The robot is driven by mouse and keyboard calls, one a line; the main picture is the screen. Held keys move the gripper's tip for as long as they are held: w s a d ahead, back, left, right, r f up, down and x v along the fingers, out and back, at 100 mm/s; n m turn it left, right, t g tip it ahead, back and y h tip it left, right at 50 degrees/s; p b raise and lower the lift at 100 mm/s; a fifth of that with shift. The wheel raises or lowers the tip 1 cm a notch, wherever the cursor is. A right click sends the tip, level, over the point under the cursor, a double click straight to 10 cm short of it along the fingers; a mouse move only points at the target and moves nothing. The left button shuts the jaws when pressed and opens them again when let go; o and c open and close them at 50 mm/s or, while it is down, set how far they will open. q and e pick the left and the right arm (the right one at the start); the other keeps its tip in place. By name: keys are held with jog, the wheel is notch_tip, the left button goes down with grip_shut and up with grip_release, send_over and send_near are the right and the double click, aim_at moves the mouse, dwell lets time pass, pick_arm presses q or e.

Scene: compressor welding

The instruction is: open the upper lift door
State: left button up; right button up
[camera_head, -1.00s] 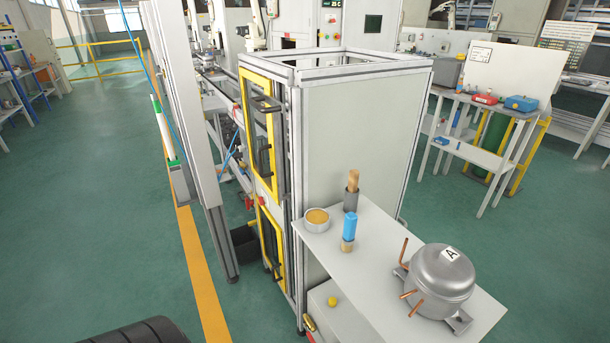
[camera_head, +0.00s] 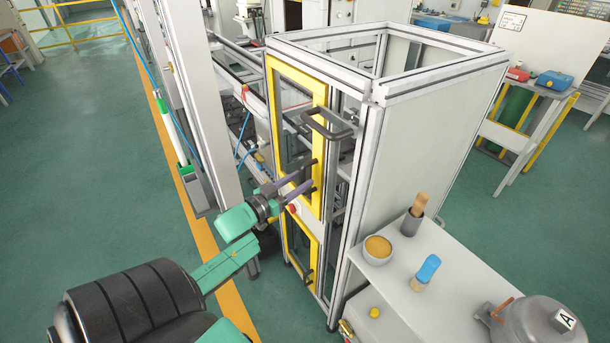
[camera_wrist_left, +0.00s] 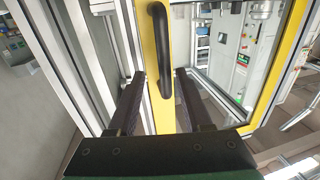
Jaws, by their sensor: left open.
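The upper lift door (camera_head: 322,95) is a yellow-framed glass panel on the front of the aluminium cabinet; it appears shut. In the left wrist view, a black vertical bar handle (camera_wrist_left: 160,40) stands on the yellow frame (camera_wrist_left: 150,75). My left gripper (camera_head: 308,172) reaches the door's lower part from the left. Its fingers are open, one on each side of the handle's line in the left wrist view (camera_wrist_left: 160,80); I cannot tell whether they touch it. My right gripper is out of view.
A lower yellow-framed door (camera_head: 290,235) with its own handle sits below. A grey side table (camera_head: 420,255) at right carries a bowl (camera_head: 378,249), a brush holder, a blue-topped tool and a compressor (camera_head: 535,325). An aluminium post (camera_head: 195,90) stands left of the cabinet. Green floor is clear at left.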

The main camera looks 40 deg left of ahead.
pick_arm(q)
jog(key=shift+w+a+f, duration=0.1)
jog(key=shift+w+a, duration=0.05)
jog(key=shift+w, duration=1.1)
jog(key=shift+w+a+f, duration=0.15)
jog(key=c, duration=0.4)
grip_shut()
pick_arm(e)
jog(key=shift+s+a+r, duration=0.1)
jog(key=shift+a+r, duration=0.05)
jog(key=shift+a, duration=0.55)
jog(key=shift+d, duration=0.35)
